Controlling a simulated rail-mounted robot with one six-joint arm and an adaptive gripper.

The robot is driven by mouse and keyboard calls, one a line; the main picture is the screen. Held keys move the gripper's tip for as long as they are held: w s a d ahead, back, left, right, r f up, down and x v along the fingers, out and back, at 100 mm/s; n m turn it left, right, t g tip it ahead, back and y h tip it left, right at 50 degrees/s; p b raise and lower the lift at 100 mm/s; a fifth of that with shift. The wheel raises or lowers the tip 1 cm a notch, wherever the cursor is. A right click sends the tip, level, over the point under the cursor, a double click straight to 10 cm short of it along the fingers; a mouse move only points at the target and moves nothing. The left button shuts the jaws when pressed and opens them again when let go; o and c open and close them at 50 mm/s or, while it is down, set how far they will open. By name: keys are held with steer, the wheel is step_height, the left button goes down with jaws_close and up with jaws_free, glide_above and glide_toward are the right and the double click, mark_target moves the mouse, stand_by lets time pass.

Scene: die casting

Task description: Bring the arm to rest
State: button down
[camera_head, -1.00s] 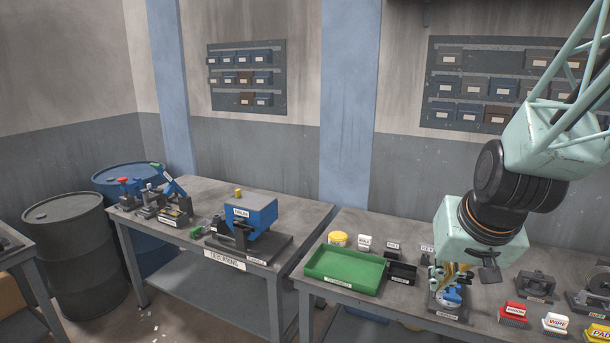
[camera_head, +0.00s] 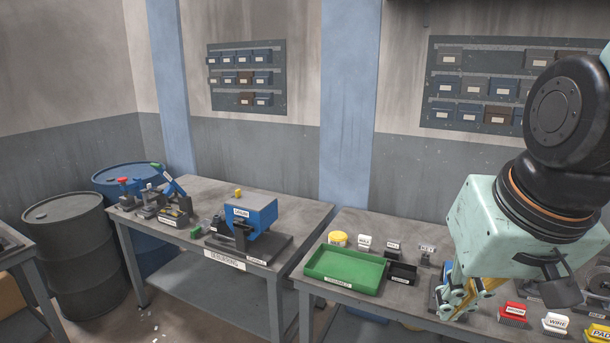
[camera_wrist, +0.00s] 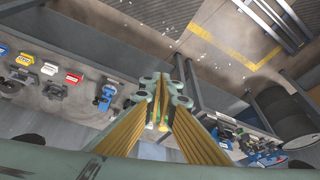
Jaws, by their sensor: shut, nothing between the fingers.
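My gripper (camera_head: 460,302) hangs at the right in the head view, over the front part of the right workbench (camera_head: 350,300). Its fingers are shut with nothing between them. In the wrist view my gripper (camera_wrist: 163,122) shows its yellow-sided fingers running together at the middle, above the bench edge and floor. My arm's wrist is bent at the right side of the head view. It hides part of the bench behind it, including most of the fixture with the blue part, which shows in the wrist view (camera_wrist: 106,97).
A green tray (camera_head: 345,284) and small black bin (camera_head: 402,273) stand left of my gripper. Red (camera_head: 513,312), white (camera_head: 555,322) and yellow (camera_head: 597,333) labelled brushes or pads lie to its right. The left bench (camera_head: 290,215) carries a blue fixture (camera_head: 250,213). Drums (camera_head: 75,250) stand far left.

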steer(key=s+a+r+n, duration=0.1)
steer(key=s+r, duration=0.2)
steer(key=s, duration=0.9)
steer(key=shift+s+a+g, duration=0.2)
steer(key=shift+s+g, duration=0.1)
steer(key=shift+s, duration=0.05)
